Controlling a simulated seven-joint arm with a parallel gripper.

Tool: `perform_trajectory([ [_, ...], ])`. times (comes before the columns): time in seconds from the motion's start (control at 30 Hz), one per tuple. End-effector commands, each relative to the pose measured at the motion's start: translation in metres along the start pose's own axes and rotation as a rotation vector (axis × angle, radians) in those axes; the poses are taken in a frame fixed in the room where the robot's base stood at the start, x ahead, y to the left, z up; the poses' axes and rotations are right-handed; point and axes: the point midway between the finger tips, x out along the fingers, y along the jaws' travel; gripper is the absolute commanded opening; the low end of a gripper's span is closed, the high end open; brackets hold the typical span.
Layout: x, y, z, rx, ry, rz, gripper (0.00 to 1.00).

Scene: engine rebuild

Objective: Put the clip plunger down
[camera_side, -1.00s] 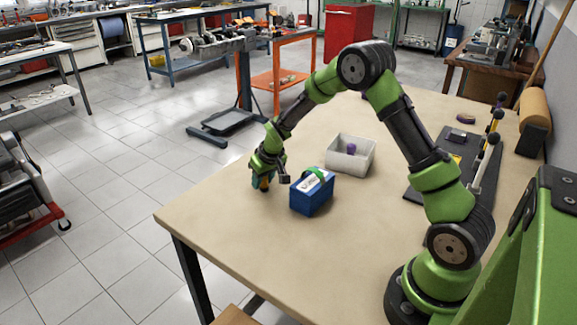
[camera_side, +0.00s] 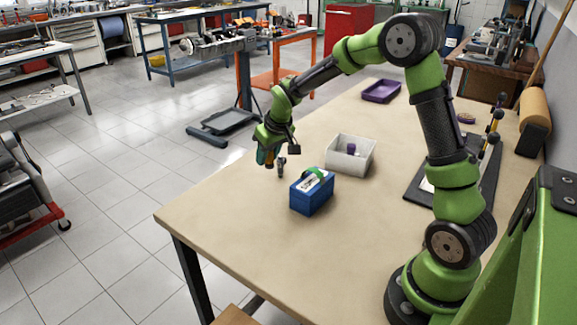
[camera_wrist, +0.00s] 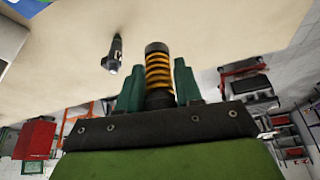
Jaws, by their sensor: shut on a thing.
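My gripper (camera_side: 265,157) is over the far left part of the table, above its left edge in the side view. In the wrist view its two green fingers are closed around a dark cylinder with an orange coil spring (camera_wrist: 158,68), which I take to be the clip plunger. It sticks out between the fingertips. In the side view the held part is mostly hidden by the fingers; I cannot tell whether it touches the table.
A small dark cylindrical part (camera_side: 281,167) is on the table beside my gripper; it also shows in the wrist view (camera_wrist: 115,55). A blue box (camera_side: 312,196) with a green handle and a white bin (camera_side: 362,165) stand right of it. A purple tray (camera_side: 395,88) lies farther back. The front table is clear.

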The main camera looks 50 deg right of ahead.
Motion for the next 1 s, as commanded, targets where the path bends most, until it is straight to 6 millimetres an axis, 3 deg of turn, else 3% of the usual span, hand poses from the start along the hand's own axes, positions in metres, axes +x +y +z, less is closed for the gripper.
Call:
perform_trajectory([
  [0.27, -0.019, -0.059, 0.058, -0.364, 0.0, -0.151, 0.04],
  [0.7, -0.059, -0.152, 0.168, -1.184, -0.001, -0.495, 0.04],
  [0.8, -0.062, -0.163, 0.184, -1.324, 0.001, -0.552, 0.04],
  [1.0, -0.057, -0.164, 0.191, -1.438, 0.002, -0.601, 0.04],
])
